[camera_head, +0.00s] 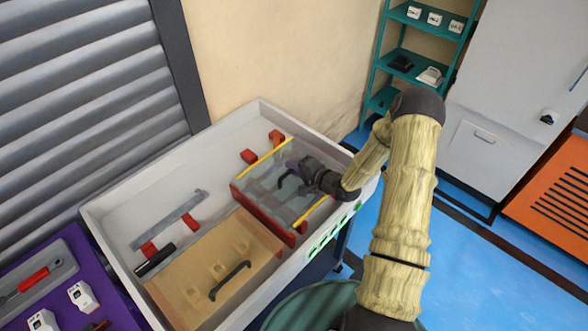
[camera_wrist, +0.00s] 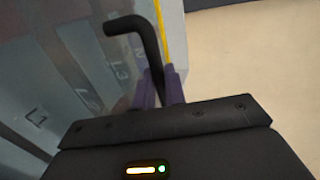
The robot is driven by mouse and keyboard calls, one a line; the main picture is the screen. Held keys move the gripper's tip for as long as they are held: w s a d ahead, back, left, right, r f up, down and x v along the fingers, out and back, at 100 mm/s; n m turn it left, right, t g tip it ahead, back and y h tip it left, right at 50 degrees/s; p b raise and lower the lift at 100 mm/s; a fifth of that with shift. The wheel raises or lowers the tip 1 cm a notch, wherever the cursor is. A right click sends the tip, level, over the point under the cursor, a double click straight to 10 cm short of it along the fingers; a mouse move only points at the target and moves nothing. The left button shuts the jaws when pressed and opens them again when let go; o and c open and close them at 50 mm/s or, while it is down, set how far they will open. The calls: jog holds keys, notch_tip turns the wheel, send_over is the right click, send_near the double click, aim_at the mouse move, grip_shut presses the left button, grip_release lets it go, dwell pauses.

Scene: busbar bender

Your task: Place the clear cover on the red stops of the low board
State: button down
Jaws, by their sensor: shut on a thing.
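The clear cover (camera_head: 268,187) is a see-through sheet with yellow strips along two opposite edges and a black bent handle (camera_wrist: 146,45). My gripper (camera_head: 300,176) is shut on that handle, its purple fingers (camera_wrist: 160,90) on either side of it in the wrist view. The cover is over the right part of a pale tray. A red block (camera_head: 248,156) and another red block (camera_head: 276,136) lie beyond its far edge. A long red edge (camera_head: 262,214) shows at its near side. I cannot tell whether the cover touches what is beneath it. Labels show through it in the wrist view.
The pale tray (camera_head: 112,205) also holds a wooden panel (camera_head: 190,268) with a black handle, a grey bar with red blocks and a black cylinder (camera_head: 155,260). A purple table (camera_head: 100,310) stands at left. A shelf and cabinet stand behind at right.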

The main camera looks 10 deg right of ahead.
jog(key=shift+f, duration=0.2)
jog(key=shift+f, duration=0.15)
jog(key=c, duration=1.5)
grip_release()
jog(key=shift+o, duration=0.2)
jog(key=shift+r, duration=0.25)
notch_tip(320, 180, up, 4)
jog(key=b, duration=0.2)
send_over(321, 196)
jog(key=shift+f, duration=0.1)
